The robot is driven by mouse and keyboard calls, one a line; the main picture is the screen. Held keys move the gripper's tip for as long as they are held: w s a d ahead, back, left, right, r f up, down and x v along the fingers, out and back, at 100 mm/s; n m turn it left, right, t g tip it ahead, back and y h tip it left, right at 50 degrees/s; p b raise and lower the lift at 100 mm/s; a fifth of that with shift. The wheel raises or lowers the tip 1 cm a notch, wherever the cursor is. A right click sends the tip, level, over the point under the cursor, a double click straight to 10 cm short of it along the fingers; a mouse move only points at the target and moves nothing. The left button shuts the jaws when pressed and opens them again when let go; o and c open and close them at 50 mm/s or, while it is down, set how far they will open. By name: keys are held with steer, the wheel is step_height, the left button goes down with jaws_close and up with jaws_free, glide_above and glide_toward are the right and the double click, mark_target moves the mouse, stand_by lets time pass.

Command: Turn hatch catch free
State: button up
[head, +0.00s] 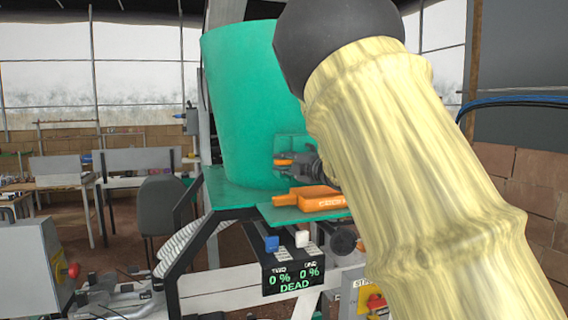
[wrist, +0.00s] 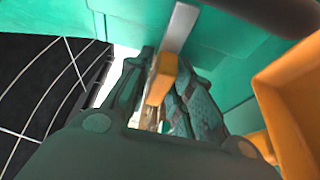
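The hatch catch shows in the wrist view as a grey metal bar with an orange grip (wrist: 160,82), in front of a green surface. In the head view its orange part (head: 283,162) is small, on a green hatch plate (head: 290,143) on the big green drum (head: 235,95). My gripper (wrist: 163,75) has its two dark fingers close on either side of the orange grip and appears shut on it. In the head view my gripper (head: 305,162) is at the catch's right, partly hidden by my arm. The fingers' contact faces are hidden.
An orange tray (head: 318,204) sits on a green shelf (head: 275,216) just below my gripper, and shows close at the right of the wrist view (wrist: 292,105). Below it a black display (head: 293,278) reads 0 %, 0 % and DEAD. Tables stand at the left.

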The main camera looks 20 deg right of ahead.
jaws_close()
steer(key=shift+f+m+b, duration=0.1)
steer(key=shift+m+b, duration=0.2)
steer(key=shift+b, duration=0.25)
steer(key=shift+m+t+b, duration=0.3)
steer(key=shift+m+b, duration=0.2)
steer(key=shift+b, duration=0.2)
steer(key=m+t+b, duration=0.1)
steer(key=m+b, duration=0.3)
steer(key=shift+d+r+t, duration=0.15)
steer(key=shift+r+t, duration=0.05)
steer(key=shift+t, duration=0.2)
steer(key=shift+d+r+m+t+h+b, duration=0.15)
steer(key=shift+m+t+h+b, duration=0.15)
steer(key=shift+m+b, duration=0.6)
steer(key=shift+a+r+m+t+h+b, duration=0.1)
steer(key=shift+r+m+t+h+b, duration=0.15)
steer(key=shift+m+b, duration=0.6)
steer(key=shift+m, duration=0.35)
steer(key=o, duration=0.6)
jaws_free()
